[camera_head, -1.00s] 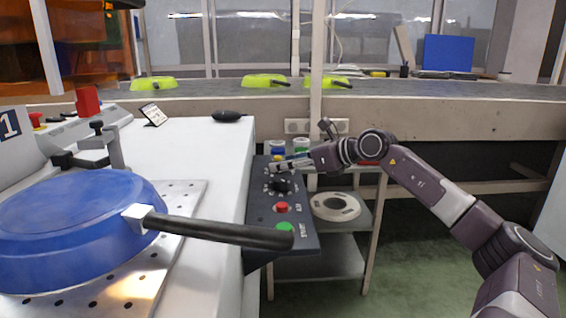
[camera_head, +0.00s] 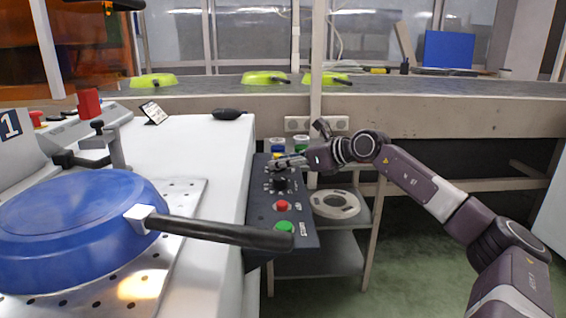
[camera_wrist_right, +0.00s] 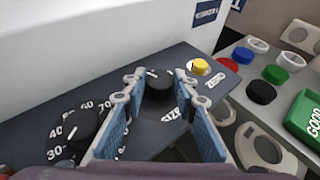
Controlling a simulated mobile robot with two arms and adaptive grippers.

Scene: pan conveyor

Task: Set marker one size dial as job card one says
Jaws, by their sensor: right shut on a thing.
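Marker one's dark control panel (camera_head: 262,222) slopes at the table's right edge. It carries a numbered dial (camera_head: 280,184), which also shows in the right wrist view (camera_wrist_right: 80,128), a red button and a green button. My right gripper (camera_head: 275,167) is at the panel's far end. In the right wrist view its two blue-padded fingers (camera_wrist_right: 158,80) are shut on a black knob (camera_wrist_right: 158,88) with a white mark, beside partly hidden lettering that looks like SIZE. A small white card (camera_head: 154,113) stands on the white table, its text too small to read. My left gripper is out of view.
A blue pan (camera_head: 80,225) lies on the perforated plate, its black handle (camera_head: 225,232) reaching over the panel's near end. In the wrist view a yellow button (camera_wrist_right: 199,66) is just beyond the knob. A shelf (camera_head: 315,255) with colored pots stands right of the panel.

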